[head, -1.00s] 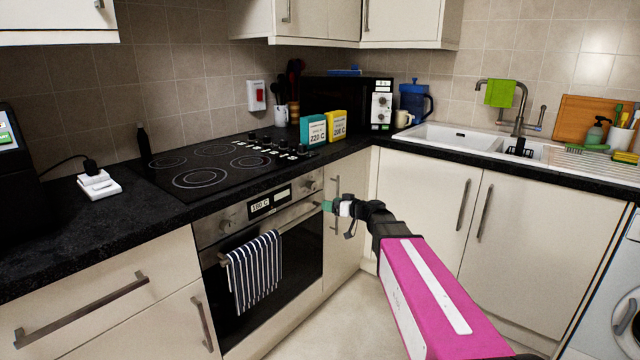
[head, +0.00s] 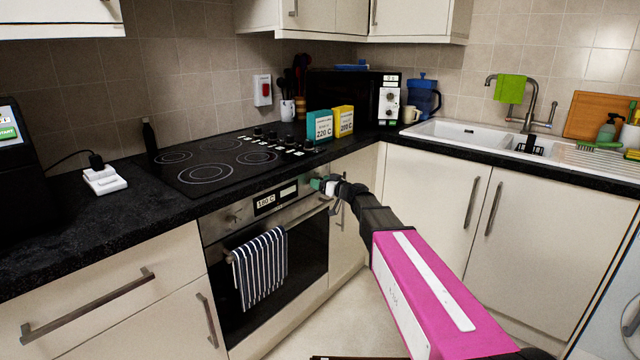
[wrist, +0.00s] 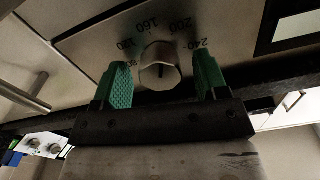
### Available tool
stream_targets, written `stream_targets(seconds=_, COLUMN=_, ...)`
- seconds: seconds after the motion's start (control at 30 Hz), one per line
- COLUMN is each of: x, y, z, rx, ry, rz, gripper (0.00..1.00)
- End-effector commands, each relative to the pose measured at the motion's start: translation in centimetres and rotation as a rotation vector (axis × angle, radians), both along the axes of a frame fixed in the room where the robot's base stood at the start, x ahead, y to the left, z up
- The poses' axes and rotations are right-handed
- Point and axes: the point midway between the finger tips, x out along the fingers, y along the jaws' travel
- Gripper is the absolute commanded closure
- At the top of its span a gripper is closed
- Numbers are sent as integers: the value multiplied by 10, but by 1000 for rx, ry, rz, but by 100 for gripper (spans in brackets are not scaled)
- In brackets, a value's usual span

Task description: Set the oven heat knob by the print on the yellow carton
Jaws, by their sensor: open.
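The yellow carton (head: 342,121) stands upright on the counter behind the hob; its print seems to read 200 C. The oven heat knob (wrist: 158,72) is a pale round knob on the oven panel, ringed by numbers from 80 to 240. A dark mark shows on its face; I cannot tell which number it points to. My gripper (head: 319,185) is at the right end of the oven panel. In the wrist view its green fingers are open on either side of the knob, with visible gaps. In the head view the gripper largely hides the knob.
A teal carton (head: 320,126) printed 220 C stands left of the yellow one. A label on the oven panel (head: 265,201) reads 180 C. A striped towel (head: 261,268) hangs on the oven handle. Hob knobs (head: 285,141) sit above, on the worktop.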

Motion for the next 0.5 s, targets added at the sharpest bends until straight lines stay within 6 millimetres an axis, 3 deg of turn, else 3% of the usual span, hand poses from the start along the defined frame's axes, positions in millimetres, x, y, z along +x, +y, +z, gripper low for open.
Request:
stream_targets(seconds=0.37, x=4, y=6, z=0, rx=0, ry=0, rz=0, gripper=33)
stream_targets(seconds=0.4, x=4, y=6, z=0, rx=0, ry=0, rz=0, gripper=36)
stream_targets(seconds=0.5, x=4, y=6, z=0, rx=0, ry=0, rz=0, gripper=69)
